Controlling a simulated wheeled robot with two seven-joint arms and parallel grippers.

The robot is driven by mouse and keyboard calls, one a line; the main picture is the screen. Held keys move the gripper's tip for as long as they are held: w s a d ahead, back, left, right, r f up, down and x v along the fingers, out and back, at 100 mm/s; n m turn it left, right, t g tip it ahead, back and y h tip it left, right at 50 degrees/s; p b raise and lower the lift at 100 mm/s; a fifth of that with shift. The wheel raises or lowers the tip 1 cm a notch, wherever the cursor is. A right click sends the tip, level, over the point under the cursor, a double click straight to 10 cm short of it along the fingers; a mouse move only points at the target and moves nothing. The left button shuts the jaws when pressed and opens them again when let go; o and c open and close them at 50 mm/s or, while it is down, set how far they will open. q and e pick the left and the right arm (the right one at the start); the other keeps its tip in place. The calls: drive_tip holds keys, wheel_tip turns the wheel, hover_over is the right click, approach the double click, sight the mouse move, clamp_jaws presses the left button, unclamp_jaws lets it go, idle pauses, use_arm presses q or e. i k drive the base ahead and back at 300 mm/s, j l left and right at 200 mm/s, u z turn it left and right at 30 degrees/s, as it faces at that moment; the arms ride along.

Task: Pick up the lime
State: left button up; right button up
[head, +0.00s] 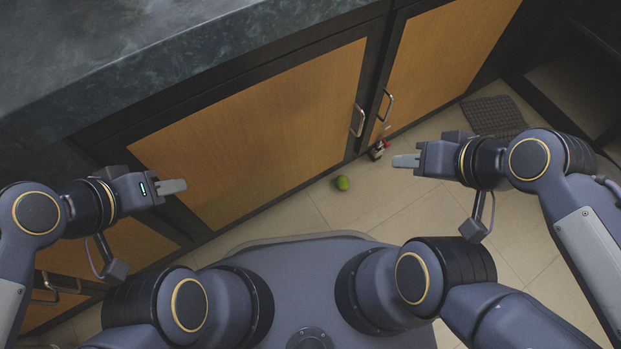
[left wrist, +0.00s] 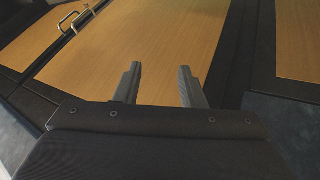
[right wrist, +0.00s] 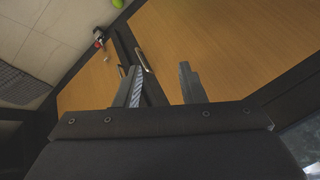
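The lime (head: 342,183) is a small green round thing on the tiled floor, close to the base of the wooden cabinet, in the head view. It also shows at the top edge of the right wrist view (right wrist: 118,3), partly cut off. My left gripper (head: 173,187) is in front of the cabinet door, left of the lime and well above the floor. In the left wrist view its fingers (left wrist: 158,88) are apart with nothing between them. My right gripper (head: 405,161) is to the right of the lime, apart from it. In the right wrist view its fingers (right wrist: 160,88) are apart and empty.
A small dark and white object with red (head: 377,150) stands on the floor by the cabinet, right of the lime. Cabinet doors (head: 260,130) with metal handles (head: 358,120) and a dark stone counter (head: 170,50) lie ahead. A dark mat (head: 494,116) is at the right. Floor around the lime is clear.

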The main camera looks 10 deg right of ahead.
sight(342, 181)
drive_tip(key=k+l+u, duration=0.2)
drive_tip(key=l+u, duration=0.25)
drive_tip(key=k+l+u, duration=0.25)
drive_tip(key=u, duration=0.15)
drive_tip(key=k+l+u, duration=0.3)
drive_tip(key=u, duration=0.15)
drive_tip(key=i+l, duration=0.2)
drive_tip(key=i+z, duration=0.05)
